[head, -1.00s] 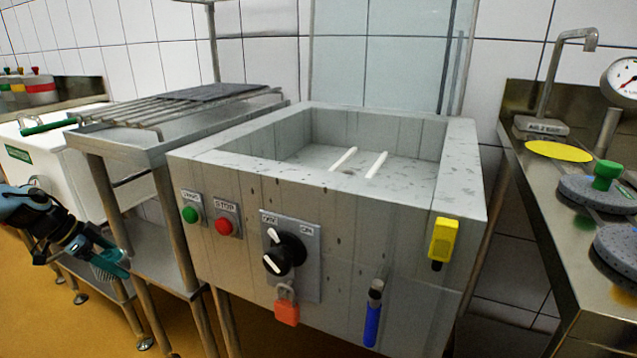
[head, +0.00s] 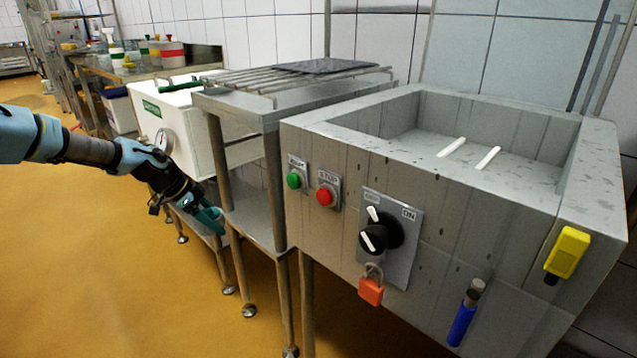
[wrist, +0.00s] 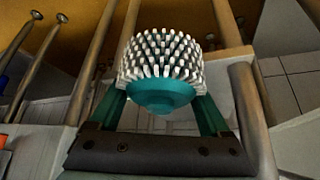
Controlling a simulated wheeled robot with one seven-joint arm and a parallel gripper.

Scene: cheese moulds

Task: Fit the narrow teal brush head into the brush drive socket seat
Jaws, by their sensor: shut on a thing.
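My gripper (head: 210,218) is at the left in the head view, in front of the steel rack beside the basin. In the wrist view the gripper (wrist: 160,108) is shut on a teal brush head (wrist: 160,92) with white bristles. The bristles face away from the wrist and a rounded teal end faces the camera. In the head view the brush head is hard to tell apart from the teal fingers. I cannot make out the brush drive socket seat in these frames.
A grey basin (head: 340,140) with two white bars stands at the right. Its front carries a green button (head: 294,180), a red button (head: 325,195), a black switch (head: 381,233) and a red padlock (head: 371,287). A steel rack (head: 240,106) stands left of it. Yellow floor at the left is open.

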